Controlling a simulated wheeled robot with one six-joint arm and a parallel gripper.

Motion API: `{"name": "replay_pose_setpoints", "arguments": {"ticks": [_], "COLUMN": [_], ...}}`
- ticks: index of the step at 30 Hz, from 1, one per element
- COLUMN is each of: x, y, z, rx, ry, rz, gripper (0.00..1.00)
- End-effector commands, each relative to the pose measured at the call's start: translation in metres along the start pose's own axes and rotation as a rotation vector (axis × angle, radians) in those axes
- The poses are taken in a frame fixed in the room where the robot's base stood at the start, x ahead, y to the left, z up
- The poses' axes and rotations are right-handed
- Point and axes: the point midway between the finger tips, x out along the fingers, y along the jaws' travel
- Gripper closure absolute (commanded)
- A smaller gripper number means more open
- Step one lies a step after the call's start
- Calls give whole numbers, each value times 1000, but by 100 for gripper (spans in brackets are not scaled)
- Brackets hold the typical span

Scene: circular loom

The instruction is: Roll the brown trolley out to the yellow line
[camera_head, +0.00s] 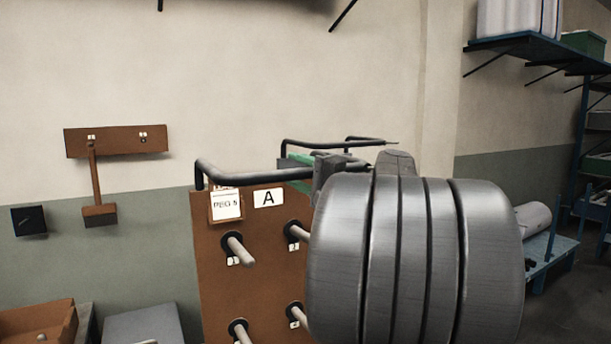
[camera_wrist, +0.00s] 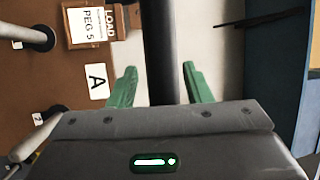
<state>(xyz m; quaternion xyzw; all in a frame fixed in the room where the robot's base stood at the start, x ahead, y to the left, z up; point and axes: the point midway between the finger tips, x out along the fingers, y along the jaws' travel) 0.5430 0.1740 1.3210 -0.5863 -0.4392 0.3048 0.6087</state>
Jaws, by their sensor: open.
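The brown trolley (camera_head: 265,290) stands with its peg panel facing the head camera. The panel carries an "A" label, a "PEG 5" card and several bare pegs. A black handle bar (camera_head: 255,176) runs along its top edge. My gripper (camera_head: 299,161) is at the right part of this bar, largely hidden behind my grey arm. In the wrist view my gripper (camera_wrist: 159,72) is open, its green fingers on either side of the black bar (camera_wrist: 164,40), with gaps visible on both sides. The trolley's wheels and the yellow line are not in view.
A brown wall rack (camera_head: 117,141) hangs at the left, above a brown box (camera_head: 38,322) and a grey box (camera_head: 143,325). Blue shelving (camera_head: 575,150) and a low blue table (camera_head: 553,260) with a roll stand at the right.

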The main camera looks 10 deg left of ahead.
Motion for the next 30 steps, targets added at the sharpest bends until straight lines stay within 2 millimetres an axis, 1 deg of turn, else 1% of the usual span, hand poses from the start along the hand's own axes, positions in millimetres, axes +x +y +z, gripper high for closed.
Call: {"name": "replay_pose_setpoints", "arguments": {"ticks": [5, 15, 21, 25, 30], "x": [-15, -78, -111, -126, -136], "y": [0, 1, 1, 1, 1], "z": [-1, -1, 0, -1, 0], "rx": [-1, -1, -1, 0, 1], "ry": [3, 5, 4, 3, 1], "rz": [-1, 0, 0, 1, 1], "gripper": [55, 55, 55, 55, 55]}}
